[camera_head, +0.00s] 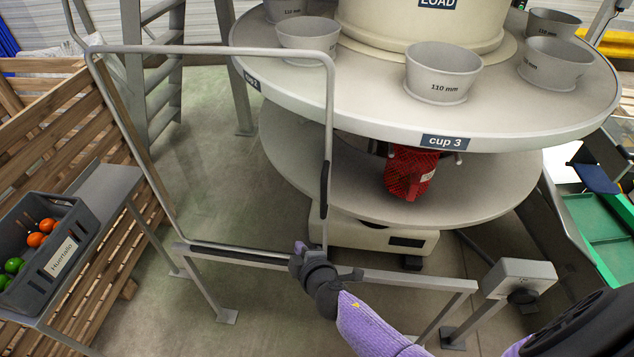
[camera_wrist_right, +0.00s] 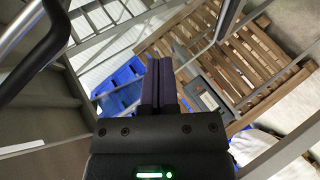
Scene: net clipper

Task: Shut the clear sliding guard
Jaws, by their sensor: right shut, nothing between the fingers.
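The clear sliding guard (camera_head: 329,120) is a see-through panel in a grey tube frame. In the head view it stands on the left part of the low rail (camera_head: 400,280), left of the carousel's front; the right part of the rail is uncovered. A dark handle (camera_head: 324,190) is on its right upright. My right gripper (camera_head: 298,252) is at the lower end of that upright, below the handle, shut and empty; I cannot tell whether it touches the frame. In the wrist view its fingers (camera_wrist_right: 159,85) are together, and a dark curved bar, perhaps the handle, is at upper left. My left gripper is not seen.
The round carousel (camera_head: 540,120) with several grey cups stands behind the rail. A grey post box (camera_head: 520,280) stands at the rail's right end.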

